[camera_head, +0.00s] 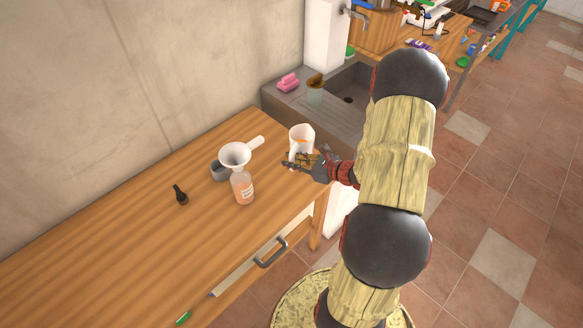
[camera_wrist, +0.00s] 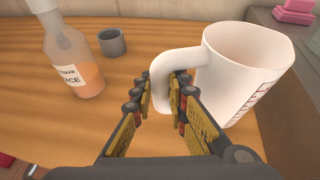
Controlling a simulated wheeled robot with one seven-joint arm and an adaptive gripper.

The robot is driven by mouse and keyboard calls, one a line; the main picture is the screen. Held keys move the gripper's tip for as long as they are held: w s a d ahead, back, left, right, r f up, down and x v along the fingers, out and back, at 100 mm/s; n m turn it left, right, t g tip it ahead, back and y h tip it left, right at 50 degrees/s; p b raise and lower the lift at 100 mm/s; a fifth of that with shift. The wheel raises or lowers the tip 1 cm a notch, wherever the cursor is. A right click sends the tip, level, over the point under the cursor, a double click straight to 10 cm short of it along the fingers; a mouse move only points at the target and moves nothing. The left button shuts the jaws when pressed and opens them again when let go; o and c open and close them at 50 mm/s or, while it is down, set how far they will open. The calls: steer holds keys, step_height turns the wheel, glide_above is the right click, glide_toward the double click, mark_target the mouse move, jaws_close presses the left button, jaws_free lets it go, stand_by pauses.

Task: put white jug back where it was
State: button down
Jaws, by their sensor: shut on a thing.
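The white jug (camera_head: 301,136) is at the right end of the wooden counter, near the sink. In the wrist view the jug (camera_wrist: 240,62) is upright, with its handle (camera_wrist: 168,70) toward the left and red measuring marks on its right side. My gripper (camera_head: 293,161) is at the jug's handle. In the wrist view my gripper (camera_wrist: 166,90) has its fingers on both sides of the handle and is shut on it. Whether the jug's base touches the counter is hard to tell.
A bottle (camera_head: 242,186) with orange liquid, a white funnel (camera_head: 236,154), a grey cup (camera_head: 219,171) and a small dark bottle (camera_head: 181,195) stand left of the jug. The grey sink (camera_head: 345,92) and pink sponges (camera_head: 288,83) lie beyond. The counter's left part is clear.

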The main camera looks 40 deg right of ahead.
steer(key=shift+f+b, duration=0.35)
steer(key=shift+f, duration=0.9)
steer(key=shift+f, duration=0.15)
steer(key=c, duration=1.7)
jaws_free()
steer(key=shift+c, duration=0.2)
